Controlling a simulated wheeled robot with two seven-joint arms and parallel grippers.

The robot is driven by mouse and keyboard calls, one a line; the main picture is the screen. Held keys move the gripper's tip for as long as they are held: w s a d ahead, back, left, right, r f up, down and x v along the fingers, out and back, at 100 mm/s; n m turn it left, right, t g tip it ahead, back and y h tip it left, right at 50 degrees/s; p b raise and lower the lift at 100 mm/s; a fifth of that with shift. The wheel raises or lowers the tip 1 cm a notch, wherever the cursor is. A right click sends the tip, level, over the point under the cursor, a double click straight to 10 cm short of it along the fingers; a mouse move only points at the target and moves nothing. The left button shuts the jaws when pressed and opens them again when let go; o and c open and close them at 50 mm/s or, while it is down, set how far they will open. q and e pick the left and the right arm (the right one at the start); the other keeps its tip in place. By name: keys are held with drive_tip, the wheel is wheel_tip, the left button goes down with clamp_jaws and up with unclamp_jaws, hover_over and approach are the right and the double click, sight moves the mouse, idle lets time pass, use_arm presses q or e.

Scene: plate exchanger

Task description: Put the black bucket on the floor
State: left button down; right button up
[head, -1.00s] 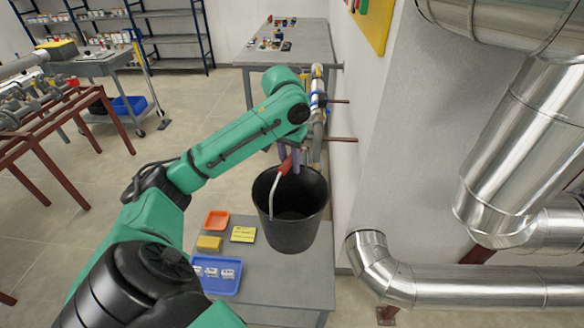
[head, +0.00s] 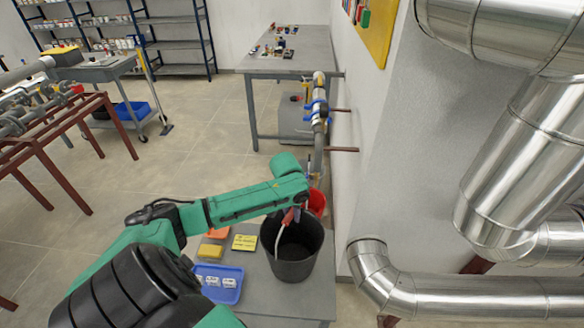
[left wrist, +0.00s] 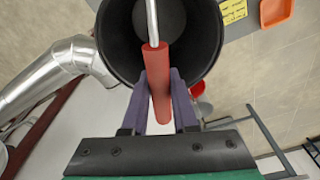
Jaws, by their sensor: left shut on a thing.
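The black bucket (head: 290,263) is at the right side of the near grey table (head: 262,300) in the head view. Its wire handle stands up and has a red grip (left wrist: 157,85). My left gripper (left wrist: 160,92) has its purple fingers on both sides of this grip and is shut on it, just above the bucket's far rim. The bucket (left wrist: 185,60) is upright and looks empty inside. Whether its base touches the table or hangs just above it, I cannot tell. My right gripper is in neither view.
A red bucket (head: 317,203) stands behind. Wall and silver pipes (head: 470,290) bound the right. Open floor (head: 190,125) lies left.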

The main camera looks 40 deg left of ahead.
use_arm(q)
drive_tip(key=shift+w+f, duration=0.1)
drive_tip(key=shift+f, duration=1.05)
drive_tip(key=c, duration=0.7)
unclamp_jaws()
